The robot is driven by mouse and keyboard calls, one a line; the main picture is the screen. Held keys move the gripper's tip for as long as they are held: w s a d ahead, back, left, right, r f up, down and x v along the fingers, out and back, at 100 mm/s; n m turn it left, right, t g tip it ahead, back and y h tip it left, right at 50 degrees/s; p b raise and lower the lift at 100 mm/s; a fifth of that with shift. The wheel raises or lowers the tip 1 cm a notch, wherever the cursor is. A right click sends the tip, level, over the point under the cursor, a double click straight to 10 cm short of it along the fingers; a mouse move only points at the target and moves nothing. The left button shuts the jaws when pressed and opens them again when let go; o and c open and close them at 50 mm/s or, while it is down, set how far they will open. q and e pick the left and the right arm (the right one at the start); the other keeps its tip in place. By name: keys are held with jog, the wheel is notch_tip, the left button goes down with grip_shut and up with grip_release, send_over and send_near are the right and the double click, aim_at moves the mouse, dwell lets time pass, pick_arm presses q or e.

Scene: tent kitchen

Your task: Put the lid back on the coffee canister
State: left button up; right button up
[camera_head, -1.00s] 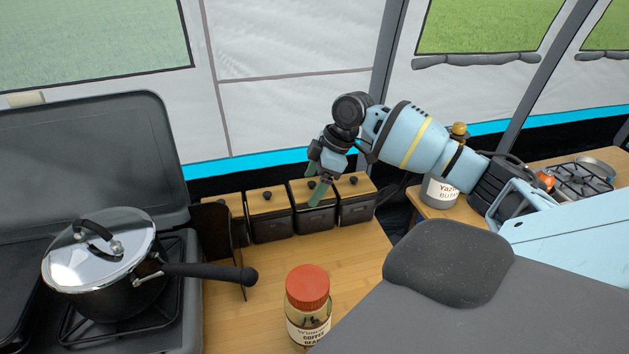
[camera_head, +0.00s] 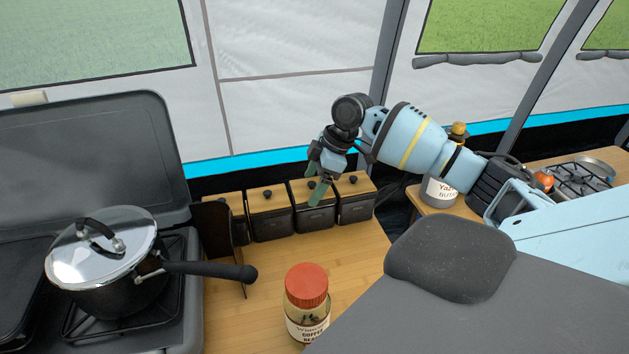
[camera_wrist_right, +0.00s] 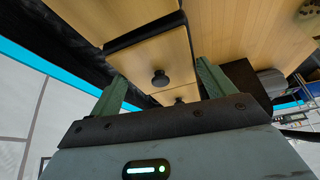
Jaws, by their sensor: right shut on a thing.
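Several dark canisters with wooden lids and black knobs stand in a row at the back of the counter. My right gripper (camera_head: 314,180) is shut on the wooden lid (camera_head: 299,190) of the third canister (camera_head: 314,218) from the left. In the right wrist view, its two green fingers flank this lid (camera_wrist_right: 148,62), with the black knob (camera_wrist_right: 160,79) between them. The lid is at the canister's top; I cannot tell whether it is fully seated. The canister's label is too small to read. My left gripper is out of view.
A coffee bean jar (camera_head: 307,290) with a red cap stands at the counter's front. A lidded pot (camera_head: 105,260) sits on the stove at left, its handle reaching over the counter. The counter (camera_head: 350,255) between jar and canisters is clear.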

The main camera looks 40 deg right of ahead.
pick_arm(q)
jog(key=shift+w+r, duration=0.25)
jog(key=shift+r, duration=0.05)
pick_arm(e)
jog(key=shift+f, duration=0.15)
dwell(0.3)
jog(key=o, duration=1)
jog(key=shift+r+p, duration=1.75)
jog(key=shift+r, duration=1.8)
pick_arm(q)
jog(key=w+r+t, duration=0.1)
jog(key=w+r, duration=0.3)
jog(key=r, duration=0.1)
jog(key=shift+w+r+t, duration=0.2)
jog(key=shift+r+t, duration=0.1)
pick_arm(e)
grip_shut()
